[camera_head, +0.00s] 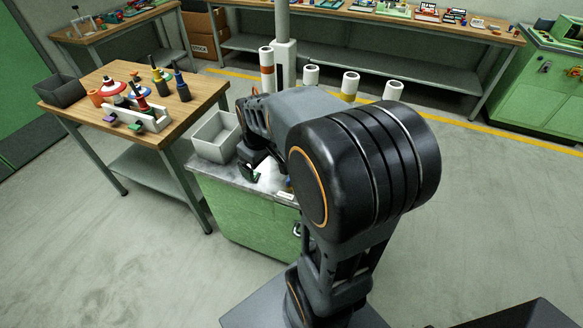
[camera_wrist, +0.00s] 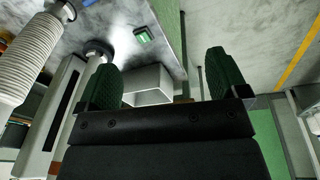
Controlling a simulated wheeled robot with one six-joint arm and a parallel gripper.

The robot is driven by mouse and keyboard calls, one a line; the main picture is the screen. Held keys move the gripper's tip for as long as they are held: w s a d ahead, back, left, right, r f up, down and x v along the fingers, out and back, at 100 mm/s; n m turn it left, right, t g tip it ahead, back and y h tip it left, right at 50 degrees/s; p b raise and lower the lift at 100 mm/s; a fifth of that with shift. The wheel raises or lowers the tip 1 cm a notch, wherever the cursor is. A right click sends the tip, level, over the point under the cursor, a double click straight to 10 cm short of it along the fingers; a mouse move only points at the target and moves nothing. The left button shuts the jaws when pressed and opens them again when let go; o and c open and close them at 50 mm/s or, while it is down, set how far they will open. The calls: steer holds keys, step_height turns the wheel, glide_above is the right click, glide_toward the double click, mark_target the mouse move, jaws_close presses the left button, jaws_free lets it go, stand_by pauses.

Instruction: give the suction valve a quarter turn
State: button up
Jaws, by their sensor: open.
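I cannot make out the suction valve for certain in either view. My arm hides much of the green cabinet's grey top (camera_head: 222,176) in the head view. My gripper (camera_head: 250,171) is over that top, beside the grey bin. In the wrist view my gripper (camera_wrist: 164,68) shows two green ridged fingers wide apart, with nothing between them. A white ribbed cylinder (camera_wrist: 28,58) and a pale post with a dark slot (camera_wrist: 58,112) are left of the fingers. A dark round collar (camera_wrist: 98,48) is near the left finger.
The open grey bin (camera_head: 215,137) stands at the cabinet's left; it also shows in the wrist view (camera_wrist: 149,82). Several white upright cylinders (camera_head: 311,75) stand behind my arm. A wooden table (camera_head: 195,104) with coloured items is at left. The floor (camera_head: 490,200) at right is clear.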

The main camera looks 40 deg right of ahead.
steer(key=shift+o, duration=0.2)
steer(key=w+d+f+n+g+p, duration=0.1)
steer(key=w+d, duration=0.1)
steer(key=d, duration=0.4)
steer(key=shift+w+d+f+p, duration=0.35)
steer(key=shift+w+f+p, duration=0.05)
steer(key=w+d+f+n+p, duration=0.1)
steer(key=d+f+n+p, duration=0.1)
steer(key=d+f, duration=0.35)
steer(key=shift+g, duration=0.4)
steer(key=f, duration=0.3)
steer(key=d+f+p, duration=0.1)
steer(key=f, duration=0.6)
steer(key=shift+w+d+f, duration=0.1)
steer(key=shift+d+f, duration=0.05)
steer(key=shift+f, duration=0.25)
steer(key=shift+f+p, duration=0.35)
steer(key=shift+f, duration=0.6)
steer(key=c, duration=0.9)
